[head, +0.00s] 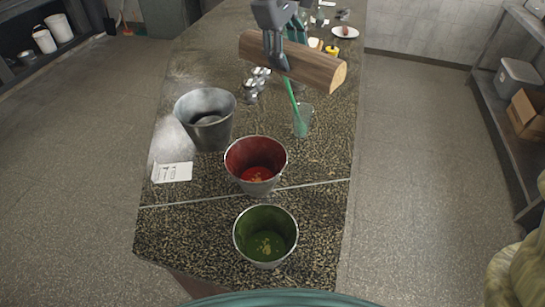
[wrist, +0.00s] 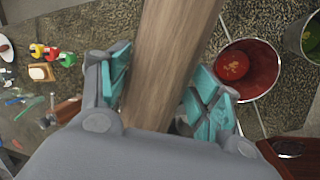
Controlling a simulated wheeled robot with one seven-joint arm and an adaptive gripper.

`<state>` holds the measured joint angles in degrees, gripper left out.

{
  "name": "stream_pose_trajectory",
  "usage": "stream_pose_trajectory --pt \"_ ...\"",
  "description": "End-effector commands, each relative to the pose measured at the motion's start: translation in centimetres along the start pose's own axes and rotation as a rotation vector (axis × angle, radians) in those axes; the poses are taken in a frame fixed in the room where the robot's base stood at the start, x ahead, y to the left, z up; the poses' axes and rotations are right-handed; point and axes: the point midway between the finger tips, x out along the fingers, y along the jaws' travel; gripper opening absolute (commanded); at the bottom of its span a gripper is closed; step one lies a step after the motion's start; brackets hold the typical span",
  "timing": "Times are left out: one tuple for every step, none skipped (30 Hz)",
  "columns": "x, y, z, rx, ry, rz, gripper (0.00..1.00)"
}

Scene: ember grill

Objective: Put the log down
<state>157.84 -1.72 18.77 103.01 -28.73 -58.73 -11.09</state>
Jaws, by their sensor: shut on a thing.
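The log (head: 308,66) is a thick brown piece of wood with a pale cut end. My gripper (head: 277,62) is shut on it around its middle and holds it above the counter, in the head view. In the wrist view the log (wrist: 172,50) runs between the teal finger pads of my gripper (wrist: 165,92). The log's lower side and any gap to the counter are hard to judge.
On the counter (head: 310,165) stand a grey metal bucket (head: 207,125), a red bucket (head: 240,158), a green bucket (head: 247,250) and a glass (head: 303,122) with a green straw. A white card (head: 172,172) lies at left. Small items stand at the far end.

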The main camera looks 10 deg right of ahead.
Motion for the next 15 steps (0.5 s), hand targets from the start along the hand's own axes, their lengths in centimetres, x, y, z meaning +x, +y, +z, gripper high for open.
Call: stream_pose_trajectory --pt "0.4 -0.1 0.0 -0.001 -0.002 0.000 0.05" --pt "0.8 -0.3 -0.1 -0.001 -0.003 -0.001 0.05" --pt "1.3 -0.5 -0.1 -0.001 -0.003 -0.001 0.05" --pt "1.8 -0.6 -0.2 -0.002 -0.003 -0.002 0.05" --pt "2.3 -0.8 -0.3 -0.002 -0.004 -0.002 0.05" --pt "3.0 -1.0 -0.4 -0.001 -0.003 -0.001 0.05" --pt "3.5 -1.1 -0.5 -0.002 -0.004 -0.001 0.05" --pt "4.1 -1.3 -0.6 -0.002 -0.004 -0.001 0.05" --pt "4.8 -1.5 -0.7 -0.003 -0.003 -0.002 0.05" --pt "5.3 -1.7 -0.8 -0.002 -0.004 -0.002 0.05" --pt "5.8 -1.8 -0.8 -0.002 -0.003 -0.001 0.05" --pt "6.5 -2.0 -1.0 -0.003 -0.003 -0.001 0.05" --pt "7.0 -2.2 -1.0 -0.003 -0.004 -0.001 0.05" --pt "7.5 -2.4 -1.1 -0.002 -0.003 -0.002 0.05" --pt "8.2 -2.6 -1.2 -0.002 -0.003 -0.002 0.05"
